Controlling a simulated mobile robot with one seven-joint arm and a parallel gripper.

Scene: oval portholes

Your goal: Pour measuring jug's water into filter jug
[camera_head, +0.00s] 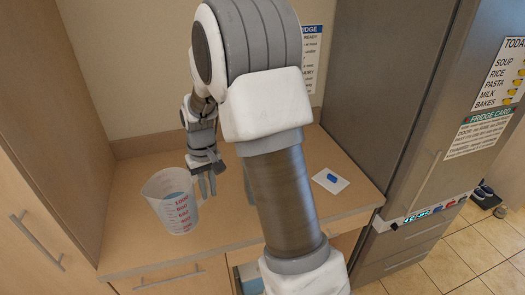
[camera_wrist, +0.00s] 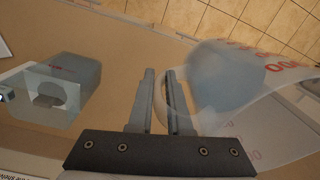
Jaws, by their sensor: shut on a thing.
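The measuring jug (camera_head: 172,205) is clear with red markings and holds bluish water. It looks roughly upright over the left part of the counter; I cannot tell whether its base touches. My gripper (camera_head: 207,187) is at its right side, shut on its handle. In the wrist view, the fingers (camera_wrist: 161,100) close around the handle, and the jug body (camera_wrist: 222,80) is at the right. A grey, see-through container with an opening in its top, seemingly the filter jug (camera_wrist: 75,70), stands at the left in the wrist view, apart from the fingers. In the head view my arm mostly hides it.
The wooden counter (camera_head: 130,250) has free room at its front left. A white card with a blue item (camera_head: 332,178) lies on its right. A tall cabinet (camera_head: 40,120) borders the left, and a grey fridge (camera_head: 375,100) the right. The wall is behind.

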